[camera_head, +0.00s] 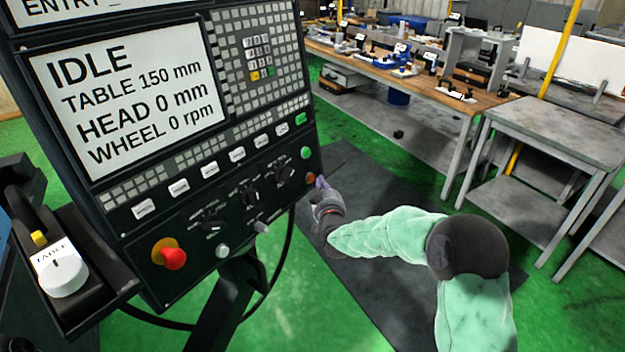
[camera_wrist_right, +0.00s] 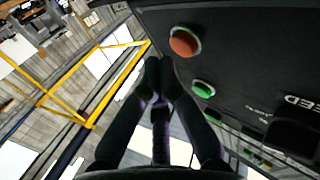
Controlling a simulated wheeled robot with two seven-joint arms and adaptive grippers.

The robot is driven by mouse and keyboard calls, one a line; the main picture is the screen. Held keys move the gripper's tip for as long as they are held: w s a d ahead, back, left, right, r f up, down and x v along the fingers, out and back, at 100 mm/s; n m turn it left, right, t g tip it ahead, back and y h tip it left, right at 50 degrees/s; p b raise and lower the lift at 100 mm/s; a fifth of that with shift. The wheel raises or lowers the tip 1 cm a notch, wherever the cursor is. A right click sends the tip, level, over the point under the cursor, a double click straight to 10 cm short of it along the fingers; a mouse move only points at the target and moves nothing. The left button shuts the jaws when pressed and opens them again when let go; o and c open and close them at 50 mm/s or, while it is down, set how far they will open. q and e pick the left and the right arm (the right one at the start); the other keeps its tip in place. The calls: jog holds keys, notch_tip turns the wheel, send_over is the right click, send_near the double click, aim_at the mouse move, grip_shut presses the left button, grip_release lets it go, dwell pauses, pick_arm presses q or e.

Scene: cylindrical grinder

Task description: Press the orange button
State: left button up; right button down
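The orange button (camera_head: 310,178) is at the lower right edge of the black control panel, below a green button (camera_head: 306,153). In the right wrist view the orange button (camera_wrist_right: 184,42) is a round cap in a pale ring, above and right of my fingertips. My right gripper (camera_head: 321,183) is just right of the button in the head view. In the right wrist view its fingertips (camera_wrist_right: 160,68) are together with nothing between them. They appear beside the button; contact cannot be told. My left gripper is not in view.
The control panel (camera_head: 134,228) also carries a red emergency knob (camera_head: 173,258), black dials and a screen reading IDLE. A green button (camera_wrist_right: 203,88) is near my fingers in the wrist view. A workbench (camera_head: 430,85) and a grey metal table (camera_head: 560,130) stand behind.

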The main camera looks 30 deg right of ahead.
jog(key=s, duration=0.1)
jog(key=s+d, duration=0.1)
jog(key=s, duration=0.1)
jog(key=s+d+r+b, duration=0.1)
jog(key=shift+s+d, duration=0.1)
jog(key=shift+s, duration=0.15)
dwell(0.8)
jog(key=s+a+f+g+y, duration=0.2)
jog(key=a+f, duration=0.3)
jog(key=f, duration=0.4)
jog(key=s+a+f+g+y, duration=0.2)
jog(key=a+f+g, duration=0.15)
jog(key=f, duration=0.55)
jog(key=s+a+f+g+y, duration=0.2)
jog(key=a+f, duration=0.4)
jog(key=f, duration=0.4)
jog(key=s+a+f+g+y, duration=0.1)
jog(key=s+a+f+g, duration=0.2)
jog(key=s, duration=0.5)
jog(key=s+a+f+m+g+y, duration=0.1)
jog(key=s+a+f+g, duration=0.2)
jog(key=s+a+f, duration=0.3)
jog(key=s+a+f+g+y, duration=0.1)
jog(key=s+a+f+g, duration=0.2)
jog(key=s+a+f, duration=0.2)
jog(key=s+f, duration=0.3)
jog(key=s, duration=0.3)
jog(key=shift+s+a+y, duration=0.2)
jog(key=shift+s+y, duration=0.1)
jog(key=shift+s, duration=0.1)
